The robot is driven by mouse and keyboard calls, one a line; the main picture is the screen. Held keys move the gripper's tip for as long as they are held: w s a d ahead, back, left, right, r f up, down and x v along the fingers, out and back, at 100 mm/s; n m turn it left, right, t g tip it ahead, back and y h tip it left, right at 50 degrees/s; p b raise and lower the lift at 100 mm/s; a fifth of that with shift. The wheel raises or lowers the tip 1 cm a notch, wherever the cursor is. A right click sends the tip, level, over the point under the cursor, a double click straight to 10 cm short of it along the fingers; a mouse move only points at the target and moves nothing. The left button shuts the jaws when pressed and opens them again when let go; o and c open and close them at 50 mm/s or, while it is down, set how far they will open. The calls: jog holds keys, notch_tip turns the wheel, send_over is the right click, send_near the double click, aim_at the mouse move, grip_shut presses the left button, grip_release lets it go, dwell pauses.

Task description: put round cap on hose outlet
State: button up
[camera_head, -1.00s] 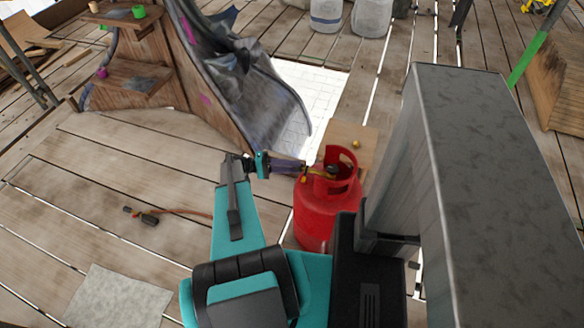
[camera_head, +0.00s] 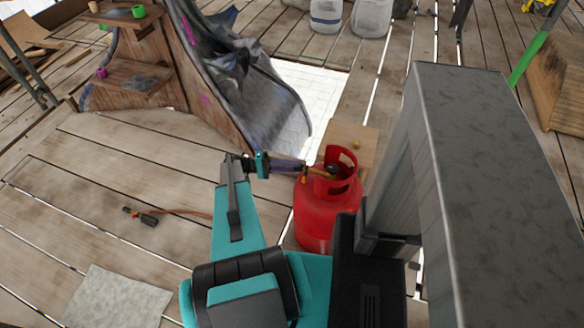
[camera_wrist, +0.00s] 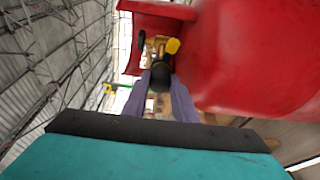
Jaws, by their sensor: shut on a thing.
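The red gas cylinder (camera_head: 316,215) stands upright at the centre of the head view, with a collar around its valve. My gripper (camera_head: 304,167) reaches from the left to the collar opening. In the wrist view, the purple fingers of my gripper (camera_wrist: 158,92) are closed around a dark round piece (camera_wrist: 159,79), which seems to be the round cap. A yellow valve part (camera_wrist: 172,46) is just beyond it, inside the red collar (camera_wrist: 136,50). I cannot tell whether the dark piece touches the outlet; the outlet itself is not clearly visible.
A wooden board (camera_head: 340,132) with a small yellow ball (camera_head: 356,144) lies behind the cylinder. A black-handled tool (camera_head: 147,218) with an orange hose lies on the plank floor at left, near a grey mat (camera_head: 118,297). A grey slide (camera_head: 270,100) stands behind my gripper.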

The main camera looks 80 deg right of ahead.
jog(key=shift+s+a, duration=0.1)
jog(key=shift+s, duration=0.5)
dwell(0.3)
jog(key=o, duration=1.1)
jog(key=shift+w, duration=0.1)
